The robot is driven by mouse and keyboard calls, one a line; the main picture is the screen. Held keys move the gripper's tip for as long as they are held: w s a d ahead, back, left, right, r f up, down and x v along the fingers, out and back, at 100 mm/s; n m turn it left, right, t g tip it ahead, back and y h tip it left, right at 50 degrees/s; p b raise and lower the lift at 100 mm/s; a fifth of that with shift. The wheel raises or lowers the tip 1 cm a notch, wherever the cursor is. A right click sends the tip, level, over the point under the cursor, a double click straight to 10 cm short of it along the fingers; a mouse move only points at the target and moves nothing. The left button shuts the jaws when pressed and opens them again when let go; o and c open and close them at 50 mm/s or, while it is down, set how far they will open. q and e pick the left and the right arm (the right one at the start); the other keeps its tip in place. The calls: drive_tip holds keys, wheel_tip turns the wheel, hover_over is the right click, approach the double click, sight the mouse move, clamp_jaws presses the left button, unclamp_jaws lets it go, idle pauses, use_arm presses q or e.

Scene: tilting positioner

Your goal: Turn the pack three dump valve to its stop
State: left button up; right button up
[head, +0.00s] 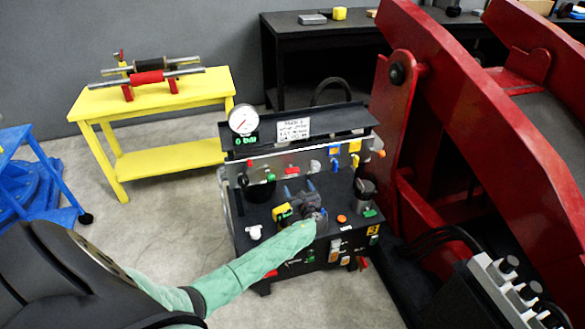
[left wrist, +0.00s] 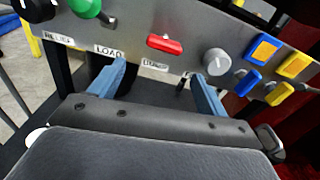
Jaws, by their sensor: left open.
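The power pack is a dark bench unit with a grey sloped valve panel (head: 262,166). A small red handle (head: 291,170) sits mid-panel, and in the left wrist view the red handle (left wrist: 165,44) lies nearly level above a label I cannot read surely. A label to its left reads LOAD (left wrist: 109,51). My left gripper (head: 298,188) is open in front of the panel, its blue fingers pointing at it. In the left wrist view the fingers (left wrist: 158,70) stand to either side below the red handle, apart from it and empty. My right gripper is not in view.
A green knob (left wrist: 86,7) lies left of the red handle; a grey knob (left wrist: 216,62) and blue and yellow handles (left wrist: 264,48) lie right. A gauge (head: 243,121) with a 0 bar display stands above. A red steel frame (head: 405,130) rises close on the right.

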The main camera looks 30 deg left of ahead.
sight(293, 173)
use_arm(q)
drive_tip(key=shift+m, duration=0.5)
drive_tip(key=shift+r+p+x, duration=0.25)
drive_tip(key=shift+p+x, duration=0.15)
drive_tip(key=shift+x, duration=1.2)
drive_tip(key=shift+r+p+x, duration=0.3)
drive_tip(key=shift+p+x, duration=0.05)
drive_tip(key=shift+x, duration=1.2)
drive_tip(key=shift+r+p+x, duration=0.25)
drive_tip(key=shift+p+x, duration=0.15)
drive_tip(key=shift+x, duration=1.2)
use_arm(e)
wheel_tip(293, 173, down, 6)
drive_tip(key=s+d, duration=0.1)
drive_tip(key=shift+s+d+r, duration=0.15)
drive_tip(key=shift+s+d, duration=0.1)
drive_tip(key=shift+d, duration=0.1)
use_arm(q)
drive_tip(key=shift+w+d, duration=0.1)
drive_tip(key=shift+w, duration=0.05)
drive_tip(key=c, duration=1)
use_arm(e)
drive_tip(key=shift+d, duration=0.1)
